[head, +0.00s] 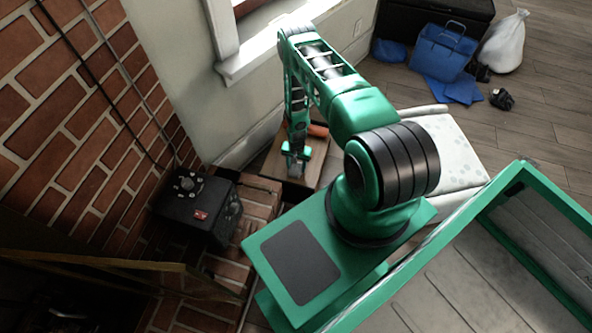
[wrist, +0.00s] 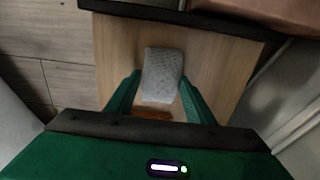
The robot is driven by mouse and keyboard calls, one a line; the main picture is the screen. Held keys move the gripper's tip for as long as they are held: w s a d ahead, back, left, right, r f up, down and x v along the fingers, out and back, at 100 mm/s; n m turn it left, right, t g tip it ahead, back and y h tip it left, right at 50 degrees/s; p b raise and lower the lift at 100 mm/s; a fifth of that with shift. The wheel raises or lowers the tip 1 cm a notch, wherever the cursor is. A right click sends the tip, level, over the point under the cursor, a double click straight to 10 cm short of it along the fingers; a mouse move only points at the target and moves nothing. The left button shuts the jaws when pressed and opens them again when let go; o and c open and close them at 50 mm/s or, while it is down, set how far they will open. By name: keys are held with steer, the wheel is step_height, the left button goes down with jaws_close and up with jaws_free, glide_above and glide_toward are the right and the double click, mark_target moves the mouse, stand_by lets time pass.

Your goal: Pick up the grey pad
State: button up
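The grey pad (wrist: 163,72) lies on a small wooden-topped table (wrist: 219,65) in the wrist view. It has a pale, finely patterned surface. My gripper (wrist: 160,78) is open, with one green finger on each side of the pad's near part. The fingers look close to its sides, but I cannot tell whether they touch. In the head view my gripper (head: 296,152) points down over the small table (head: 318,152), and the pad (head: 297,168) shows only as a small grey patch beneath it.
An orange-brown object (head: 318,130) lies on the table behind my gripper. A black box (head: 199,207) stands on the brick hearth to the left. The wall and window sill (head: 255,62) are close behind my arm. A patterned white cushion (head: 450,150) lies to the right.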

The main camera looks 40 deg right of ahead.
mark_target(296, 167)
steer(key=shift+r, duration=0.1)
steer(key=shift+c, duration=0.6)
steer(key=shift+w+r, duration=0.1)
steer(key=shift+r, duration=0.5)
step_height(296, 167, up, 9)
steer(key=shift+f, duration=0.15)
